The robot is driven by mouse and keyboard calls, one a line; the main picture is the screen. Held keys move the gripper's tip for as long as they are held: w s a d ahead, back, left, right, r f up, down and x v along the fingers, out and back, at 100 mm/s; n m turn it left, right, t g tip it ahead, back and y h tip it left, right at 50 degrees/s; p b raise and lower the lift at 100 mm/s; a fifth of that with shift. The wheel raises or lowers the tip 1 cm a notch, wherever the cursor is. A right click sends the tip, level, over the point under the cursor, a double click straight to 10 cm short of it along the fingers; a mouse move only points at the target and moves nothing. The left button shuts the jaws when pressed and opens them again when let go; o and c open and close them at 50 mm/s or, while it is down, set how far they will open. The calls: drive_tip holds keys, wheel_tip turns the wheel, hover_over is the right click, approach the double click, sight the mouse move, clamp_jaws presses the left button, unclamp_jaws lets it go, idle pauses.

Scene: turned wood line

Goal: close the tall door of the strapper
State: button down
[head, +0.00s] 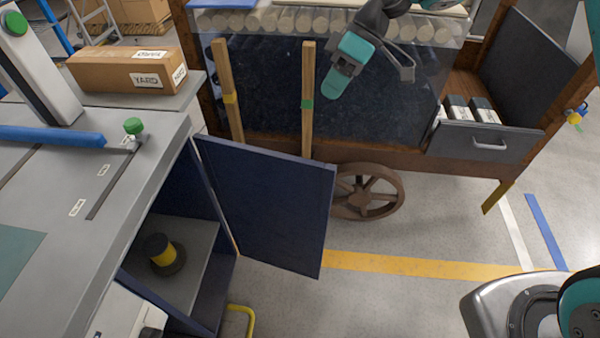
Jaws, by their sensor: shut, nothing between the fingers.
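The strapper (130,165) is the grey-topped machine on the left, with a dark blue cabinet under its top. Its tall door (270,205) is a flat dark blue panel that stands open, swung out to the right from the cabinet's edge. The open cabinet shows a grey shelf (195,265) with a yellow and black round item (162,252) on it. My gripper (338,82), teal and grey, is shut and empty. It appears above and to the right of the door's top edge, apart from it. No handle shows on the door.
A wooden cart (400,158) with a glass front, wheel and open grey drawer (487,143) stands behind the door. Two wooden posts (308,100) rise behind the door's top. A cardboard box (130,70) lies at upper left. Floor right of the door is clear, with a yellow stripe (420,265).

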sight(301, 158)
drive_tip(key=w+f+n+b, duration=0.1)
drive_tip(key=w+f, duration=0.2)
drive_tip(key=f, duration=0.4)
drive_tip(key=s+a+f+b, duration=0.1)
drive_tip(key=s+a+f, duration=0.5)
drive_tip(key=f, duration=0.2)
drive_tip(key=shift+s+g, duration=0.2)
drive_tip(key=shift+g, duration=0.1)
drive_tip(key=shift+s+a+f, duration=0.1)
drive_tip(key=shift+a, duration=0.05)
